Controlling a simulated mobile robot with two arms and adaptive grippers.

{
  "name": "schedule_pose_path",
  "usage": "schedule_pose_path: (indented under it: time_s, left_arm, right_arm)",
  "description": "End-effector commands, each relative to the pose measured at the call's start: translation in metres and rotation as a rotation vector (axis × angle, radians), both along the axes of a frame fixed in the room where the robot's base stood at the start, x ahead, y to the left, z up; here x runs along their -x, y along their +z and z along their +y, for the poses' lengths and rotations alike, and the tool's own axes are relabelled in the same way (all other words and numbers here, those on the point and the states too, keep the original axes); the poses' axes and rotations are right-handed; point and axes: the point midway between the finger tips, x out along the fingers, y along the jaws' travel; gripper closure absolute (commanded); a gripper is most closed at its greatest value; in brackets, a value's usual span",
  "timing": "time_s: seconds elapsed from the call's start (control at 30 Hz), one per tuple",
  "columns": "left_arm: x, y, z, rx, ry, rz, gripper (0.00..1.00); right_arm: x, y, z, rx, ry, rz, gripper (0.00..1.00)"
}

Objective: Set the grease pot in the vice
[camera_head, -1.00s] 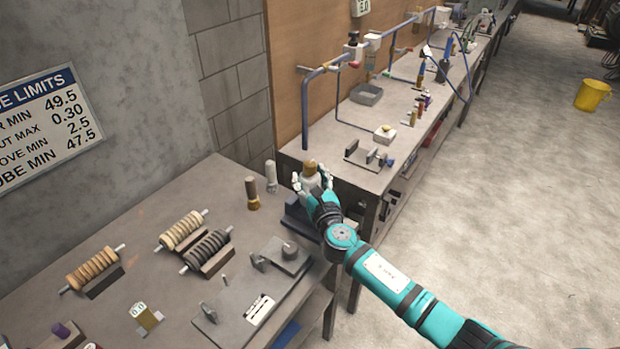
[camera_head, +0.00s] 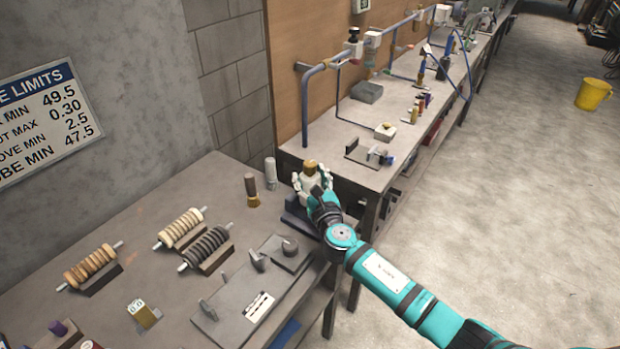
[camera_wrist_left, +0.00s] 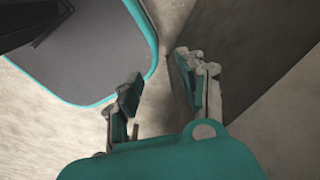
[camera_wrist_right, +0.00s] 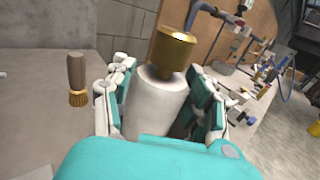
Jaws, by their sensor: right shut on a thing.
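The grease pot (camera_head: 311,181), a pale cylinder with a brass-coloured top, is upright in my right gripper (camera_head: 313,190) at the back right corner of the near bench. In the right wrist view the pot (camera_wrist_right: 155,102) sits between both fingers of the right gripper (camera_wrist_right: 160,110), which are shut on its sides. A dark block (camera_head: 297,216), which looks like the vice, is just below the gripper. The gripper hides part of it, and I cannot tell whether the pot's base touches it. My left gripper (camera_wrist_left: 158,95) shows only in its wrist view, open and empty.
A brush with a brown handle (camera_head: 251,190) and a grey-white cylinder (camera_head: 270,173) stand left of the gripper. A grey fixture plate (camera_head: 245,300) lies in front, with several coil spools to the left. The far bench (camera_head: 345,185) edge is close behind the gripper.

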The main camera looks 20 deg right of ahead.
Motion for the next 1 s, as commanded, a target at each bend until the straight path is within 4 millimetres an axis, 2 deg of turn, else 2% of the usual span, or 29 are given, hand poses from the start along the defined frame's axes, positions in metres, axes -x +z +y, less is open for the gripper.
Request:
schedule_pose_path:
  time_s: [1.0]
  left_arm:
    - [0.0, -0.011, 0.0, 0.0, 0.0, 0.0, 0.6]
  right_arm:
    - [0.0, -0.012, 0.0, 0.0, 0.0, -0.002, 0.92]
